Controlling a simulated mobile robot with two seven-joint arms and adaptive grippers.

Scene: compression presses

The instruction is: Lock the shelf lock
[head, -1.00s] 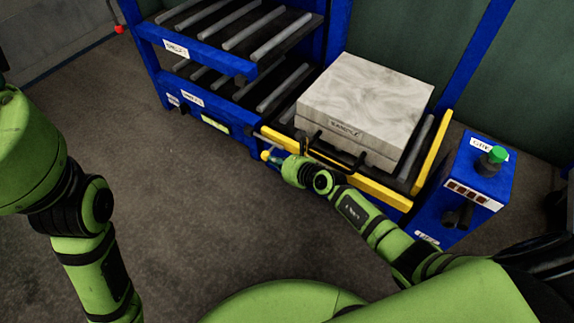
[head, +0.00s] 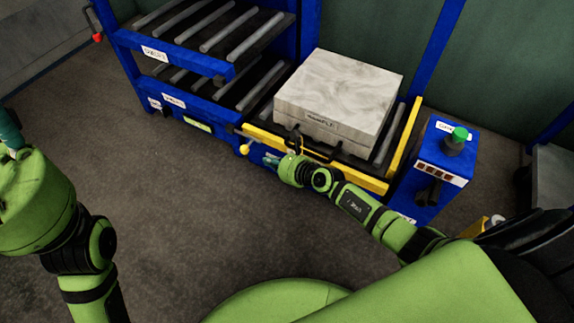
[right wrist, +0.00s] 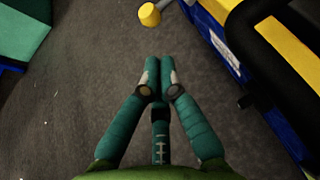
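The shelf lock appears as a yellow knob (head: 244,148) on a short rod at the left front corner of the yellow-edged shelf (head: 345,173). The knob (right wrist: 149,14) is also at the top of the right wrist view, on a grey rod. My right gripper (head: 270,160) is just right of the knob in the head view. In the right wrist view its teal fingers (right wrist: 160,62) are together with nothing between them, apart from the knob. My left gripper is only a teal piece (head: 9,130) at the left edge; its fingers are hidden.
A grey block (head: 340,92) lies on the shelf, with a black handle (head: 322,152) in front. Blue roller racks (head: 205,75) stand left. A blue control box (head: 436,170) with a green button (head: 456,140) stands right. Floor (head: 160,210) left of the shelf is clear.

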